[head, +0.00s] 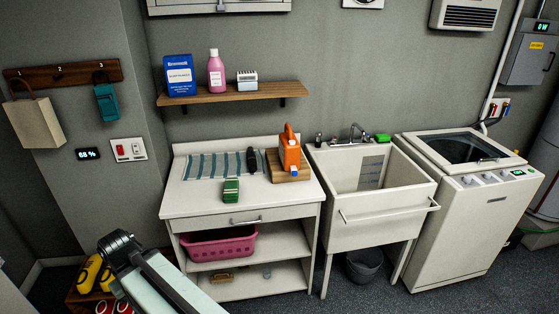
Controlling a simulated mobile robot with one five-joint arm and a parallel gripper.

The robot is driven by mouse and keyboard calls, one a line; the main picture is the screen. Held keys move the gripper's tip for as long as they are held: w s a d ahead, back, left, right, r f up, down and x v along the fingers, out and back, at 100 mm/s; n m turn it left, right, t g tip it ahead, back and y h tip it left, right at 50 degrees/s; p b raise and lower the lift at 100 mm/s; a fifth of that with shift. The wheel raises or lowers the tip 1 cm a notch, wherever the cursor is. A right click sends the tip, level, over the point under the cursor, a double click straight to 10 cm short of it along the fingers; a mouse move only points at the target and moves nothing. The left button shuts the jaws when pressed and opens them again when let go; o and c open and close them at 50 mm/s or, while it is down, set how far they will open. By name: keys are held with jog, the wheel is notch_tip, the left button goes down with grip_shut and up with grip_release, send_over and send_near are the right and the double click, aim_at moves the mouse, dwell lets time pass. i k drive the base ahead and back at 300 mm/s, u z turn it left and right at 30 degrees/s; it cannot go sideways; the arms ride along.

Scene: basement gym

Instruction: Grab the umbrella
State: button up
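I cannot make out a clear umbrella in the head view. A teal item (106,103) hangs by a dark strap from the hook rack at the left, under number 3; I cannot tell whether it is a bag or a folded umbrella. A small dark object (252,160) lies on the counter beside the striped cloth; its kind is unclear. Part of my arm shows at the bottom left, in front of the white cabinet. My gripper is not visible in this view.
A beige tote bag (35,122) hangs on the hook rack (62,76). The white cabinet (240,204) holds a green box (231,190) and an orange jug (289,150). A sink (367,205) and washing machine (462,225) stand right. A wall shelf (230,95) holds containers.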

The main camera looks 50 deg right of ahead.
aim_at(250, 156)
jog(key=z, duration=0.25)
jog(key=i, duration=1.5)
jog(key=u, duration=0.05)
